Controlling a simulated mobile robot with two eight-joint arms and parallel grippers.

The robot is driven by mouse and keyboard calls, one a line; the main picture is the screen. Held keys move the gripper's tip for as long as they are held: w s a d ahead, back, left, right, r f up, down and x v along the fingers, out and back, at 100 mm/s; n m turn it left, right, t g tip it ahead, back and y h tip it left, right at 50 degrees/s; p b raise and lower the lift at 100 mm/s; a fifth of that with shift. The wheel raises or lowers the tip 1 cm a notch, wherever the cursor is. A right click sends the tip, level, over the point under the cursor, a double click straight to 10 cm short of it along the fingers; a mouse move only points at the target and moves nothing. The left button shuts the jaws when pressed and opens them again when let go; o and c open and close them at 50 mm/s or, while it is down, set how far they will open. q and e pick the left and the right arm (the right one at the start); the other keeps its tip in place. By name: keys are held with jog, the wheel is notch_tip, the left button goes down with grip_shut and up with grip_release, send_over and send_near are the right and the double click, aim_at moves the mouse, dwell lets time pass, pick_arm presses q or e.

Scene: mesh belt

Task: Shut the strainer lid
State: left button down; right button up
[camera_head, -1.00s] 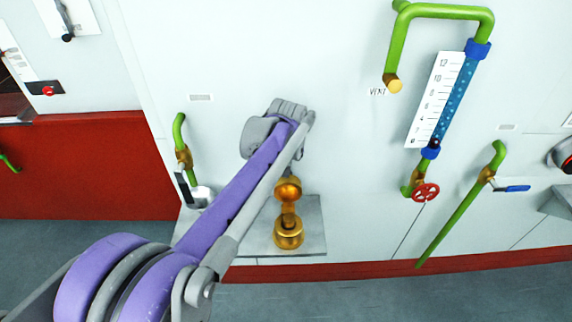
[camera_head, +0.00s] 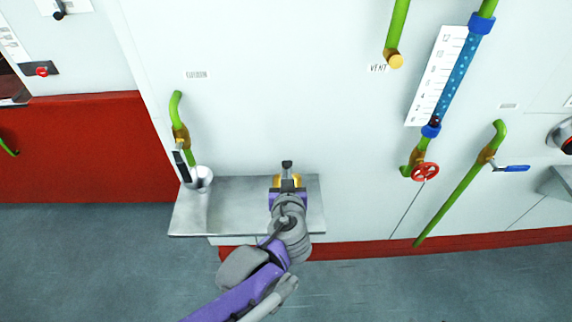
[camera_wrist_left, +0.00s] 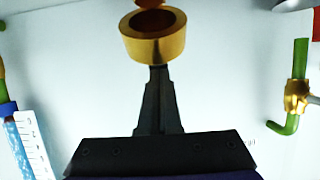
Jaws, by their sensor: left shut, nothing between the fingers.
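The brass strainer (camera_head: 277,182) stands by the wall at the shelf, mostly hidden behind my left gripper in the head view. In the left wrist view, a round brass part with a reddish-brown inside, which looks like the strainer lid (camera_wrist_left: 155,45), faces the camera, with a copper-coloured piece at the top edge. My left gripper (camera_head: 287,165) is shut and empty. Its dark fingertips (camera_wrist_left: 157,72) are at the brass part's rim; I cannot tell whether they touch it. My right gripper is not in view.
The grey metal shelf (camera_head: 235,210) is under the strainer. A green pipe with a black-handled valve (camera_head: 181,140) and a small cup (camera_head: 200,178) are at its left. A gauge (camera_head: 436,75) and red handwheel (camera_head: 425,172) are on the right.

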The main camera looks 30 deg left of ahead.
pick_arm(q)
jog(key=s+d+f+t+y+b, duration=0.2)
jog(key=s+d+f+t+b, duration=0.1)
jog(key=s+f+b, duration=0.2)
notch_tip(320, 180, down, 2)
jog(key=shift+f+b, duration=0.1)
jog(key=shift+b, duration=0.7)
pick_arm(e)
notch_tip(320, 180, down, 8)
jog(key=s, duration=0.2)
